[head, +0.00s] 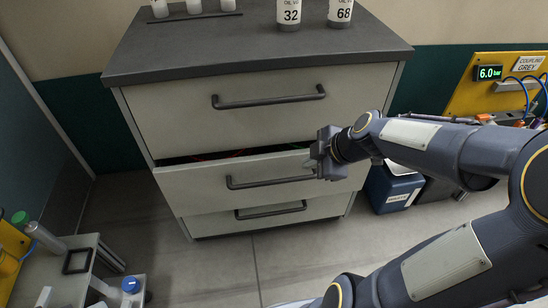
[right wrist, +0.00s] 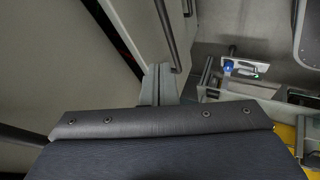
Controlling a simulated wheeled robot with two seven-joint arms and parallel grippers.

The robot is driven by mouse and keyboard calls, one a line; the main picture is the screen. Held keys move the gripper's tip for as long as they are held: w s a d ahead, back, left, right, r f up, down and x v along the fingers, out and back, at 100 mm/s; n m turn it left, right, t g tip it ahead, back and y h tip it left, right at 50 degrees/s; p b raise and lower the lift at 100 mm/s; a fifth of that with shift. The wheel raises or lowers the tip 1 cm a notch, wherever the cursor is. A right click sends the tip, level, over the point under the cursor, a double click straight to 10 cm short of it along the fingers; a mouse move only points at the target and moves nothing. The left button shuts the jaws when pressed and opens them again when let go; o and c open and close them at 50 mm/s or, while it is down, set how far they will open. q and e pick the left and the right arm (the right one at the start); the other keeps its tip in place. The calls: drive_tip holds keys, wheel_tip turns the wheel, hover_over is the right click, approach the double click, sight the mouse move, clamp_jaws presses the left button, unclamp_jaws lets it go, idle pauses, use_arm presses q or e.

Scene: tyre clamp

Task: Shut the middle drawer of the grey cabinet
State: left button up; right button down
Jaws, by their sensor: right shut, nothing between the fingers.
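The grey cabinet (head: 262,105) stands ahead with three drawers. Its middle drawer (head: 200,186) sticks out a little, with a dark gap above its front showing red and green things inside. The drawer has a dark bar handle (head: 270,181). My right gripper (head: 312,164) is at the right part of the middle drawer's front, near the handle's right end. In the right wrist view the shut, empty fingers (right wrist: 157,80) are close to the drawer front (right wrist: 138,25) and handle (right wrist: 167,35). I cannot tell whether they touch. My left gripper is not in view.
The top drawer (head: 165,118) and bottom drawer (head: 205,224) look shut. White containers (head: 290,14) stand on the cabinet top. A blue box (head: 393,188) is on the floor at right, below a yellow panel (head: 500,85). A small cart (head: 75,275) is at lower left. Floor before the cabinet is clear.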

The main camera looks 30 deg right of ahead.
sight(283, 155)
drive_tip(key=x, duration=0.3)
drive_tip(key=w+x, duration=0.1)
drive_tip(key=x, duration=0.3)
drive_tip(key=w+d+r+b+x, duration=0.1)
drive_tip(key=x, duration=0.3)
drive_tip(key=shift+w, duration=0.15)
drive_tip(key=shift+w+d, duration=0.2)
drive_tip(key=shift+w, duration=0.3)
drive_tip(key=shift+w+d+f+b, duration=0.1)
drive_tip(key=shift+w+d+b, duration=0.1)
drive_tip(key=shift+w, duration=0.45)
drive_tip(key=shift+w+d+b, duration=0.15)
drive_tip(key=shift+w, duration=0.45)
drive_tip(key=shift+s, duration=0.15)
